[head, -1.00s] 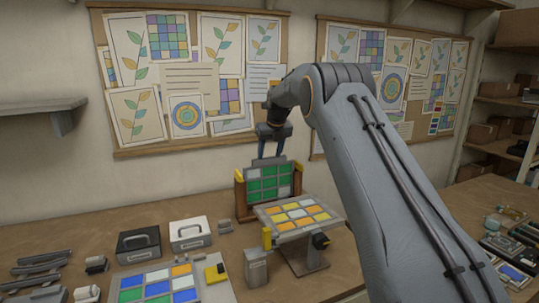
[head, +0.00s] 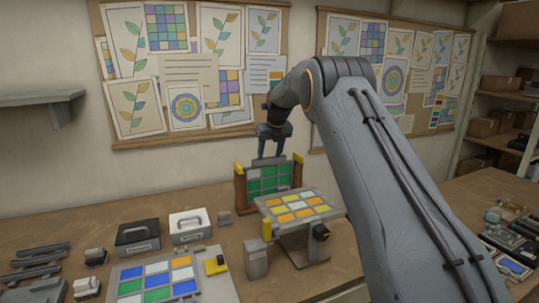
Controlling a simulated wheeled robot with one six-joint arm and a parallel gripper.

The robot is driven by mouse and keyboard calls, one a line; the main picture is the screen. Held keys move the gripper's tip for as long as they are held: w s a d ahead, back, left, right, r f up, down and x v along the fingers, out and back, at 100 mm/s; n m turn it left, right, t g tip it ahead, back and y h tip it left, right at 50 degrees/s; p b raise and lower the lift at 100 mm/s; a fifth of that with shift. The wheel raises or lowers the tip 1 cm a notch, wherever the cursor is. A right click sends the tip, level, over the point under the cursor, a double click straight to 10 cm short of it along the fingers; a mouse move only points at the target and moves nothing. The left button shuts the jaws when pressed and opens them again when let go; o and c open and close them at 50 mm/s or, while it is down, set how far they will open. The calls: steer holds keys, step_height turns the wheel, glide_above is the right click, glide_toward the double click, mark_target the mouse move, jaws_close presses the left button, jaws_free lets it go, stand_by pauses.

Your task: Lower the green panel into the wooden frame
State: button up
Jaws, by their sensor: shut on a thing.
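The green panel (head: 270,180), a grey-edged grid of green cells with some pale ones, stands upright between the side posts of the wooden frame (head: 240,191). The brown frame has yellow pieces at its upper corners and stands at the back of the table. My gripper (head: 270,154) points down from above and is shut on the panel's top edge. The panel's top is about level with the frame's yellow corners. Its lower right part is hidden by the tilted panel in front, and I cannot tell whether its bottom edge rests in the frame.
A tilted stand with a yellow, orange and white panel (head: 296,207) is close in front of the frame. A grey box (head: 256,258), a black case (head: 138,237), a white case (head: 189,225) and a colored tile panel (head: 157,281) are on the table. Pinboards hang behind.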

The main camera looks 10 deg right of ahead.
steer(key=shift+f, duration=0.5)
steer(key=o, duration=1.1)
steer(key=shift+f, duration=0.1)
steer(key=shift+r+p, duration=0.85)
steer(key=shift+r, duration=2.7)
